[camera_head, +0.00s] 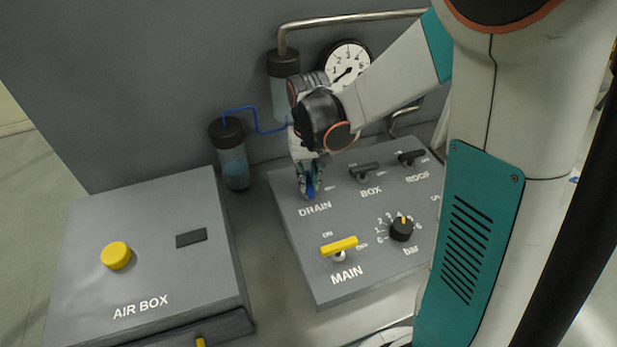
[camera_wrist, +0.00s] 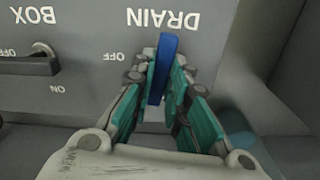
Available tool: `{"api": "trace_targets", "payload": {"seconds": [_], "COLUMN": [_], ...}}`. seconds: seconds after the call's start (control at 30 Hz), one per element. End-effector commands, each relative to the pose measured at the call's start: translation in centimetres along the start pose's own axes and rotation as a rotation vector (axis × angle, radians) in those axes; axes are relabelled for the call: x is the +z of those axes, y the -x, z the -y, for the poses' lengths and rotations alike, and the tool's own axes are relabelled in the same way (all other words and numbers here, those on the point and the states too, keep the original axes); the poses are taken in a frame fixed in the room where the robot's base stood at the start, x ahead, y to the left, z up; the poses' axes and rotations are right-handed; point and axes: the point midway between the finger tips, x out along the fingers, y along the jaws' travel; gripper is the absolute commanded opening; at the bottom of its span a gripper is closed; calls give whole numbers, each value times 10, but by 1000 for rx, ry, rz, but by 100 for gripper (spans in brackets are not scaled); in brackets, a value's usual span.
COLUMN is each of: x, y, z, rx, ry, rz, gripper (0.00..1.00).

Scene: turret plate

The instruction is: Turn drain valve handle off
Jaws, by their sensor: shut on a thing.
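The drain valve handle is a blue lever on the grey panel, above the DRAIN label in the head view (camera_head: 311,189). In the wrist view the blue handle (camera_wrist: 162,68) stands between the teal finger pads, pointing toward the DRAIN lettering and away from the OFF mark at its side. My gripper (camera_wrist: 163,85) is shut on the handle. In the head view my gripper (camera_head: 308,180) reaches down to the panel from above and hides most of the handle and its ON mark.
The BOX handle (camera_head: 364,172) and ROOF handle (camera_head: 411,157) stand right of my gripper. The yellow MAIN handle (camera_head: 339,245) and black bar knob (camera_head: 401,229) are nearer the front. A capped cylinder (camera_head: 232,155) stands left; a gauge (camera_head: 347,65) is behind my arm.

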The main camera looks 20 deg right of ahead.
Motion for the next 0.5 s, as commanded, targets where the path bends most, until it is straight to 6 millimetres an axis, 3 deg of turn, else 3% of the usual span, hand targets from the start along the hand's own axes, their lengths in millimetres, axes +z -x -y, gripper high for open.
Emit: {"api": "trace_targets", "payload": {"seconds": [0.5], "x": [0], "y": [0], "z": [0], "rx": [0], "ry": [-476], "rz": [0], "gripper": [0]}}
